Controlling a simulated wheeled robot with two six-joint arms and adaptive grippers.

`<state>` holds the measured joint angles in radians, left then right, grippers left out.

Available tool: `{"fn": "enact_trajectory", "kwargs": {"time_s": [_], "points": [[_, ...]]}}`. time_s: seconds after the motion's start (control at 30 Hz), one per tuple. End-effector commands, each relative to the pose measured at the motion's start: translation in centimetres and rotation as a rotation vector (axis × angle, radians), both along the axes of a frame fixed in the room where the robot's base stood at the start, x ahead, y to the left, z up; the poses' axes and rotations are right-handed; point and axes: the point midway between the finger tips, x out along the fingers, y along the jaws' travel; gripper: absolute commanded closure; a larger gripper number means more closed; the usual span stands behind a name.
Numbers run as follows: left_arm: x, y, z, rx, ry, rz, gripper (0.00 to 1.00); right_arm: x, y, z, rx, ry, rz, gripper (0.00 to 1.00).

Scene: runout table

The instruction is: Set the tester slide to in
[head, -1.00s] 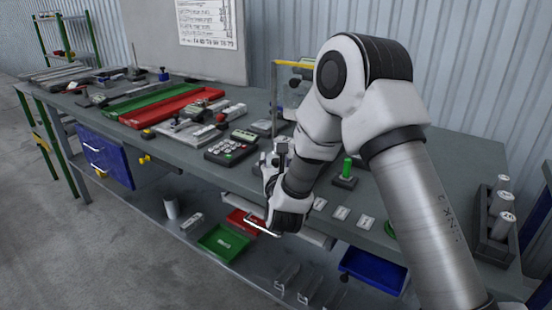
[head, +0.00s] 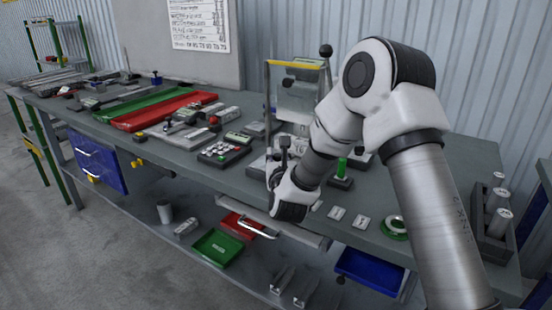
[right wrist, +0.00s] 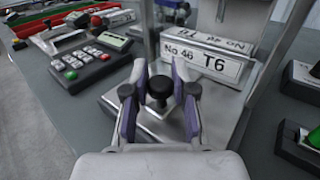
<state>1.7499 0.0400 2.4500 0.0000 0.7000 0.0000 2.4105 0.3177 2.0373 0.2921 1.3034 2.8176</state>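The tester (head: 297,100) is a grey fixture with a yellow-topped frame at the back of the bench, partly hidden by my right arm. In the right wrist view its plate (right wrist: 205,62) reads "No 46 T6". A black round knob (right wrist: 160,87) stands on the tester's base in front of the plate; I take it for the slide's knob. My right gripper (right wrist: 159,72) is open, with its fingers on either side of this knob and small gaps visible. In the head view the right gripper (head: 281,158) is at the tester's front. My left gripper is out of view.
A keypad box (head: 224,150) stands left of the tester, a green-handled block (head: 342,174) right of it. Red (head: 165,111) and green trays lie further left. A rack of cylinders (head: 492,225) stands at the right end. An overhead frame post rises close to the gripper.

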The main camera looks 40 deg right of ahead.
Motion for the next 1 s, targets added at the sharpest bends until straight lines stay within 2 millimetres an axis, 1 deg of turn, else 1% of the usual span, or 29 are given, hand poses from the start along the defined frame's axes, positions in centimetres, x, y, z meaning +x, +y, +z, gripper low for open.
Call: {"fn": "enact_trajectory", "kwargs": {"time_s": [0.03, 0.07, 0.37, 0.47, 0.57, 0.8, 0.9, 1.0], "points": [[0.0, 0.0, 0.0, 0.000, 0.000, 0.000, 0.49, 0.0, 0.0, 0.1, 0.000, -0.001, 0.000, 0.54], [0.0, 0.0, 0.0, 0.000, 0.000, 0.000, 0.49, 0.0, 0.0, 0.0, 0.000, -0.001, 0.000, 0.49], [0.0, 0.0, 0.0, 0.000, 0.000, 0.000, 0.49, -0.1, 0.1, 0.0, 0.000, 0.000, 0.000, 0.49], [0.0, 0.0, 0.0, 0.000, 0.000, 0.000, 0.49, -0.8, 0.5, 0.0, 0.000, 0.001, 0.001, 0.49], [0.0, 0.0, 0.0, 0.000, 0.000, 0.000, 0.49, -2.3, 1.4, 0.0, 0.000, 0.001, 0.003, 0.49], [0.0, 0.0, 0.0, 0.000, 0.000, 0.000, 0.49, -7.8, 4.4, 0.0, -0.003, 0.004, 0.003, 0.49], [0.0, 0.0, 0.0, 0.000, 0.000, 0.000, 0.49, -9.4, 5.3, 0.0, -0.002, 0.002, 0.003, 0.49], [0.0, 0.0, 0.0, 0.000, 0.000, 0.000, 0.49, -10.3, 5.8, 0.0, -0.001, 0.000, 0.002, 0.49]]}}
